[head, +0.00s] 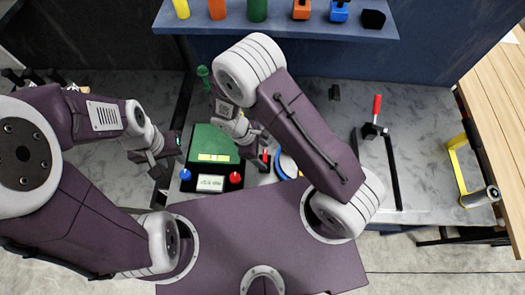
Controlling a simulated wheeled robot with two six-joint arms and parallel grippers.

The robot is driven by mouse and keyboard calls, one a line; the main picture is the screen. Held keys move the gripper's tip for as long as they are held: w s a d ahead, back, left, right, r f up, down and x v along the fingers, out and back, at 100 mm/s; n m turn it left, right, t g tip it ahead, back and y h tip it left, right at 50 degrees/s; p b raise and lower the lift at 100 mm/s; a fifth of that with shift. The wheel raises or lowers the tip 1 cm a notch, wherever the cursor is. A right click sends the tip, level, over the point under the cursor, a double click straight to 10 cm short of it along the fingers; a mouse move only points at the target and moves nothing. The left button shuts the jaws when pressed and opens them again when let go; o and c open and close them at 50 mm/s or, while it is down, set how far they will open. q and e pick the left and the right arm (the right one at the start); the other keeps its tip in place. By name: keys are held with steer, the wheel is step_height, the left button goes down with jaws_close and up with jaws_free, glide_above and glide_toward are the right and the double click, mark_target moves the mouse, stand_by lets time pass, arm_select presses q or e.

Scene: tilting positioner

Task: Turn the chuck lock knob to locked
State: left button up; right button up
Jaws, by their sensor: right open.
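A round blue-and-white part (287,165), possibly the positioner's chuck, shows partly from behind my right arm. A small red piece (265,156) stands beside my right gripper; I cannot tell whether it is the chuck lock knob, nor its setting. My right gripper (258,158) is open, low over the bench near that red piece; whether they touch is unclear. My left gripper (160,163) hangs over the bench left of the control box, and its finger gap is too small to read. My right forearm hides much of the positioner.
A red-handled clamp (375,112) and a yellow frame (457,165) stand right. A shelf (280,22) crosses the back.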

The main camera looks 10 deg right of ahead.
steer(key=shift+s+d+f, duration=0.1)
steer(key=shift+s+d, duration=0.1)
steer(key=shift+s, duration=0.2)
steer(key=shift+w, duration=0.2)
steer(key=c, duration=0.3)
steer(key=shift+w+a+f, duration=0.1)
steer(key=shift+w, duration=0.05)
steer(key=c, duration=1)
arm_select(q)
steer(key=shift+s+d+r, duration=0.1)
steer(key=shift+s+d, duration=0.05)
arm_select(e)
steer(key=shift+c, duration=0.3)
